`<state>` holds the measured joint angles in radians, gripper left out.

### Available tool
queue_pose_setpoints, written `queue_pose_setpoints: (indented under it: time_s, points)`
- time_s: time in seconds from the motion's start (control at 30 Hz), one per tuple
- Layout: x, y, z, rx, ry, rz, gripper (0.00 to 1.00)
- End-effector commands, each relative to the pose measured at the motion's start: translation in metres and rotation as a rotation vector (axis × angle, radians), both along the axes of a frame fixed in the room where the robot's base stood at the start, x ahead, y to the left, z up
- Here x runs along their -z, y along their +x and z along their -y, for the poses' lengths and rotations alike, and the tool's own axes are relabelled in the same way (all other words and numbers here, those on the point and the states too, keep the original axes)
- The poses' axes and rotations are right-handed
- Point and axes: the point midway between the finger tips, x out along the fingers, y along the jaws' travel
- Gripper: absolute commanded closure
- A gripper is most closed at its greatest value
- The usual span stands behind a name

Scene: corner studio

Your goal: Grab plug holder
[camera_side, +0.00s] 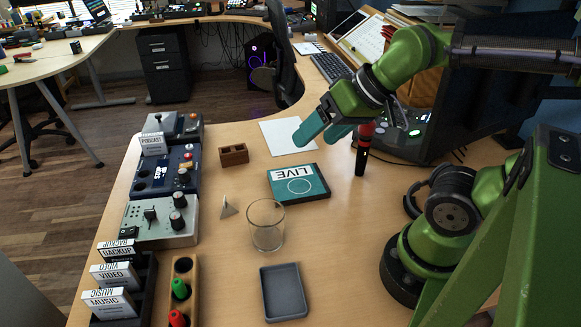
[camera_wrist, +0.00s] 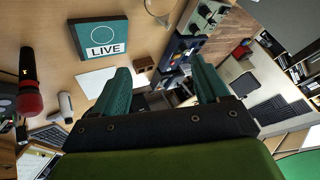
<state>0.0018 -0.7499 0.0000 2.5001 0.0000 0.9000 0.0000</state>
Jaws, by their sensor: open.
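A long wooden holder (camera_side: 195,268) with a green plug (camera_side: 180,288) and a red plug (camera_side: 177,318) stands at the front left of the desk in the side view, cut off by the bottom edge. A small brown block with square holes (camera_side: 233,154) sits further back; it also shows in the wrist view (camera_wrist: 145,64). I cannot tell for sure which one is called the plug holder. My gripper (camera_side: 318,137) is open and empty above the back of the desk, right of the brown block and far from the long holder. Its teal fingers show in the wrist view (camera_wrist: 160,68).
A teal LIVE box (camera_side: 312,194), a clear glass (camera_side: 266,236), a small grey pyramid (camera_side: 228,208) and a grey tray (camera_side: 302,292) stand mid-desk. A red-topped microphone (camera_side: 362,155) stands upright near my gripper. Control boxes (camera_side: 150,220) and labelled cases (camera_side: 110,302) line the left edge.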

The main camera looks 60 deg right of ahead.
Motion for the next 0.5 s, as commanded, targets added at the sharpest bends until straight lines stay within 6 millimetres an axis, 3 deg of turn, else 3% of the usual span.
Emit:
queue_pose_setpoints:
  time_s: [0.17,0.33,0.5]
  points:
    - [0.016,0.012,0.011,0.046,-0.003,-0.084,0.26]
    - [0.020,0.060,0.031,0.062,-0.029,-0.190,0.26]
    - [0.029,0.120,0.056,-0.066,-0.094,-0.266,0.26]
